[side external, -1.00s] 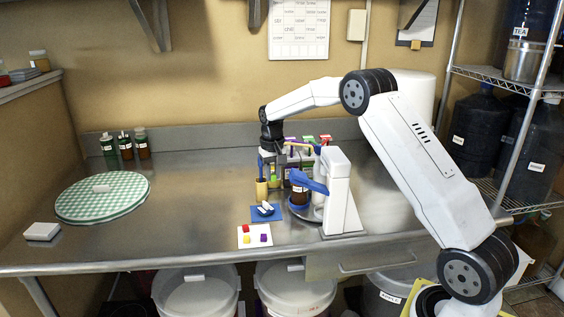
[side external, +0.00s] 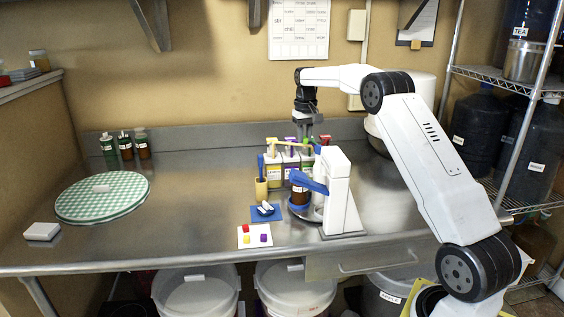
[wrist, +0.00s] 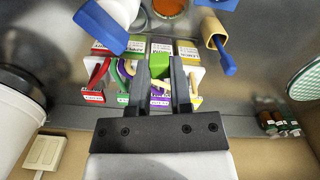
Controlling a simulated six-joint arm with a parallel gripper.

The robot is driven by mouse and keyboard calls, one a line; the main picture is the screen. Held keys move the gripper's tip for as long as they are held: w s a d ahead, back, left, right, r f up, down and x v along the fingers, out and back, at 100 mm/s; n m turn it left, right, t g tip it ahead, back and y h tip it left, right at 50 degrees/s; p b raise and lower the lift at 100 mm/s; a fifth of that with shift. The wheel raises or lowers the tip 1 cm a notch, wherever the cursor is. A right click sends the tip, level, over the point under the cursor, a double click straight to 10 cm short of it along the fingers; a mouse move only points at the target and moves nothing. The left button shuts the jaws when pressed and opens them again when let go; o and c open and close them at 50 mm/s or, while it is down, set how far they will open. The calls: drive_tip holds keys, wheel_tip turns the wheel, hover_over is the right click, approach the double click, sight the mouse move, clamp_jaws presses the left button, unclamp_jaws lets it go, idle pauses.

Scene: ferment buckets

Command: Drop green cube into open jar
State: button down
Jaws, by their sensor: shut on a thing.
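The green cube (wrist: 161,66) is between the two fingers of my gripper (wrist: 160,88) in the wrist view, and the gripper is shut on it. In the side view my gripper (side external: 308,130) hangs above the row of labelled boxes, behind the white stand; the cube cannot be told apart from the green box parts there. The open jar (side external: 299,191) is brown with a white label and stands upright beside the white stand, in front of and below my gripper. Its round orange-brown mouth (wrist: 168,8) shows at the top of the wrist view.
A white stand (side external: 339,195) with a blue arm (side external: 308,182) rises close beside the jar. Labelled boxes (side external: 274,173) stand behind it. A tan cup (side external: 261,188) holds a blue tool. A white card (side external: 255,236) bears red, yellow and purple pieces.

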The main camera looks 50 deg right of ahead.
drive_tip(key=shift+f, duration=2.85)
drive_tip(key=shift+c, duration=2.3)
unclamp_jaws()
drive_tip(key=shift+r, duration=0.1)
drive_tip(key=shift+a+r, duration=0.1)
drive_tip(key=shift+r, duration=3.75)
